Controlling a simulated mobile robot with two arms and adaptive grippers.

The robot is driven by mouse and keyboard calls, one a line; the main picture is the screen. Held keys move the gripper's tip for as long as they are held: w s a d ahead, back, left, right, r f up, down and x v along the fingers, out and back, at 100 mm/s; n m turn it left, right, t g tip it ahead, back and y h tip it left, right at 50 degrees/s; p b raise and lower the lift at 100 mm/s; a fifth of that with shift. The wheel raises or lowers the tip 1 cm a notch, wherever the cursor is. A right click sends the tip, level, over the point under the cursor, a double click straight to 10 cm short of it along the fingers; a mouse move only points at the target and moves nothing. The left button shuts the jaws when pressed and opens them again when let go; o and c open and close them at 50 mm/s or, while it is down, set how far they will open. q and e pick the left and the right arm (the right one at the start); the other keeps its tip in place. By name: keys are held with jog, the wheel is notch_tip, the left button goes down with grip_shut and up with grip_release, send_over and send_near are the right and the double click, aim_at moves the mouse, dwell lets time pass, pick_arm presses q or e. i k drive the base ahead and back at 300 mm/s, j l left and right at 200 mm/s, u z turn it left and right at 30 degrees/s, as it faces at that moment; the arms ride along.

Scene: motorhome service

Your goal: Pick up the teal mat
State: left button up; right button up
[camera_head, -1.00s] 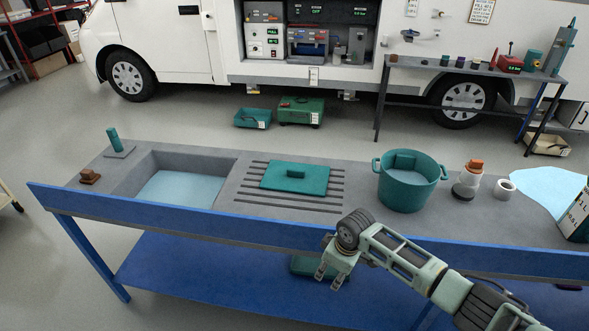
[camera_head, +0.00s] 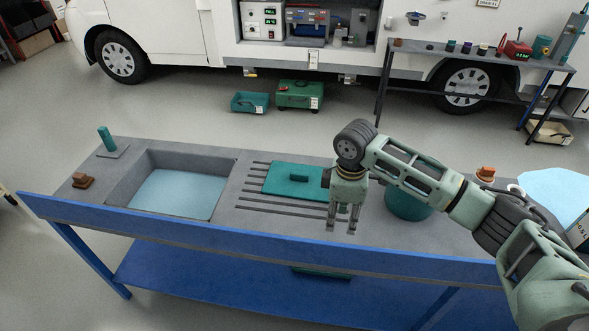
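The teal mat (camera_head: 281,187) lies flat on the slatted part of the grey bench top, with a small raised teal grip block (camera_head: 299,178) near its middle. My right gripper (camera_head: 342,225) points down over the bench, just right of the mat and nearer the front edge. Its two fingers are apart with nothing between them. The gripper and wrist hide the mat's right end. My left gripper is not in view.
A sunken basin (camera_head: 180,193) is left of the mat. A teal pot (camera_head: 408,204) stands to the right, mostly behind my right arm. A raised blue rail (camera_head: 230,239) runs along the bench front. A teal upright piece (camera_head: 105,139) and brown block (camera_head: 83,181) sit far left.

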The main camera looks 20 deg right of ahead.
aim_at(282, 179)
jog(key=i, duration=1.1)
